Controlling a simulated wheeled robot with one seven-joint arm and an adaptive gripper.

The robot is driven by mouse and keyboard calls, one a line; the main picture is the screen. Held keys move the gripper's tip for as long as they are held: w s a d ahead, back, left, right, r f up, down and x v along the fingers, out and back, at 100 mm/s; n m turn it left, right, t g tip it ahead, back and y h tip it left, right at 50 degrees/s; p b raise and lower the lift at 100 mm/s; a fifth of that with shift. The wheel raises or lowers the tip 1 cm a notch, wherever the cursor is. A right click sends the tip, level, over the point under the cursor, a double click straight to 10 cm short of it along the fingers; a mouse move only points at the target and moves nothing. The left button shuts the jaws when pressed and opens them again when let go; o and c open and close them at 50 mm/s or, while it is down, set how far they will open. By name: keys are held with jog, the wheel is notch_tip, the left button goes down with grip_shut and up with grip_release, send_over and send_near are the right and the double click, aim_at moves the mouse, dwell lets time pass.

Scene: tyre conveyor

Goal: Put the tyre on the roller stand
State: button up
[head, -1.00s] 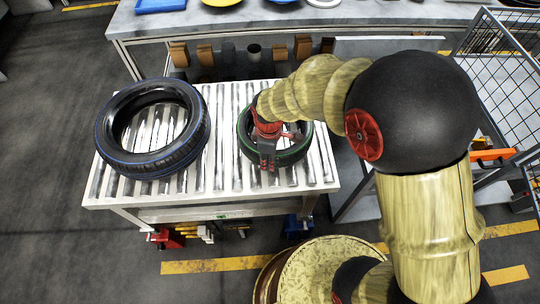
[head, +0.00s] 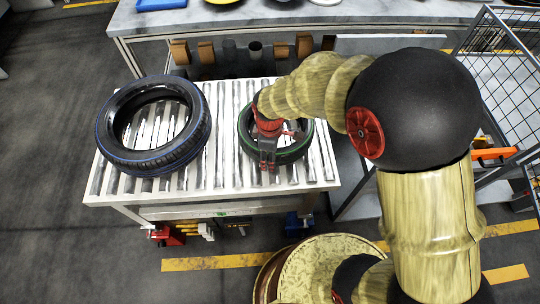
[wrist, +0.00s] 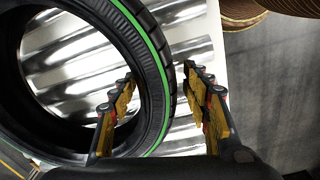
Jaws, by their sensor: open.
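A black tyre with a green stripe (head: 293,153) lies flat on the right part of the roller stand (head: 226,150). A larger black tyre with a blue stripe (head: 180,152) lies on the stand's left part. My gripper (head: 267,166) is at the near side of the green-striped tyre, pointing down. In the wrist view my gripper (wrist: 159,74) is open, its two fingers apart. The green-striped tyre's wall (wrist: 152,70) runs between them, with one finger on the hole side and the other outside. Whether the fingers touch the rubber cannot be told.
A long grey table (head: 390,14) with plates stands behind the stand. A wire mesh cage (head: 505,75) is at the right. Coloured items (head: 168,236) sit under the stand. Bare rollers show between the two tyres.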

notch_tip(320, 180, up, 12)
jog(key=p, duration=0.4)
jog(key=shift+s, duration=0.15)
jog(key=s+d+r+m+t, duration=0.35)
jog(key=d+r+m, duration=0.45)
jog(key=r, duration=0.5)
jog(key=s+d+r+m+t, duration=0.2)
jog(key=s+d+r+m, duration=0.5)
jog(key=s, duration=0.3)
jog(key=shift+s+d, duration=0.2)
jog(key=shift+s, duration=0.2)
jog(key=shift+c, duration=0.8)
